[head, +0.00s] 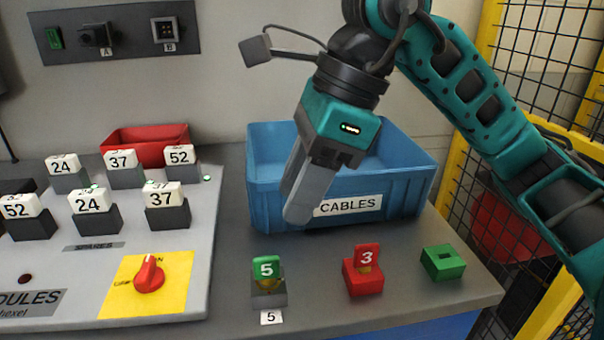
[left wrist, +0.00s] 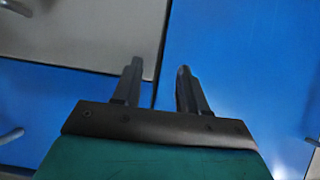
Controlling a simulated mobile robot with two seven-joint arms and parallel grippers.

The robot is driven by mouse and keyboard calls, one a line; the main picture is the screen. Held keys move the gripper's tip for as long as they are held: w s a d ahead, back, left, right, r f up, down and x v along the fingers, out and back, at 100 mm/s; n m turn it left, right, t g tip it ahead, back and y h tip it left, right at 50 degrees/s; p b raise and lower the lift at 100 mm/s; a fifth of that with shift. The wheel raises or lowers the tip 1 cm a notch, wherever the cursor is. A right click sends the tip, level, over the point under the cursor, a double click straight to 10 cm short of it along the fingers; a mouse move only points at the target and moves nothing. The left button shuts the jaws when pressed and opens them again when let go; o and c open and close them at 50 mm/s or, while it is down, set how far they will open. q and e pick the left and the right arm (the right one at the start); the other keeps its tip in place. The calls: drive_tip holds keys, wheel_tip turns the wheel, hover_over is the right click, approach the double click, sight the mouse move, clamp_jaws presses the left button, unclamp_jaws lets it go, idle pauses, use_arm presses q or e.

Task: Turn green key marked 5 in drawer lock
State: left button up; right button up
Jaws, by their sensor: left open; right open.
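The green key marked 5 (head: 266,267) stands upright in a grey lock block (head: 269,300) on the table, with a white label 5 (head: 271,317) in front of it. My right gripper (head: 299,214) is open and empty, pointing down in front of the blue bin. It is above and behind the key, slightly to its right, and apart from it. Its fingers overlap in this view. My left gripper is outside the head view. In the left wrist view it (left wrist: 157,85) is open and empty over blue and grey surfaces.
A red key marked 3 (head: 367,257) stands in a red holder (head: 362,282) right of the lock. An empty green holder (head: 442,262) is farther right. The blue CABLES bin (head: 268,200) stands behind. A panel with a red knob (head: 149,274) and numbered modules lies left.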

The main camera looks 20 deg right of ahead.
sight(267, 257)
drive_tip(key=b+x, duration=0.1)
drive_tip(key=x, duration=1)
drive_tip(key=shift+a, duration=0.15)
clamp_jaws()
drive_tip(key=shift+b, duration=0.35)
drive_tip(key=shift+f+m+t+b, duration=0.1)
drive_tip(key=shift+m+t+b, duration=0.2)
drive_tip(key=shift+m, duration=1.2)
drive_tip(key=shift+t, duration=0.3)
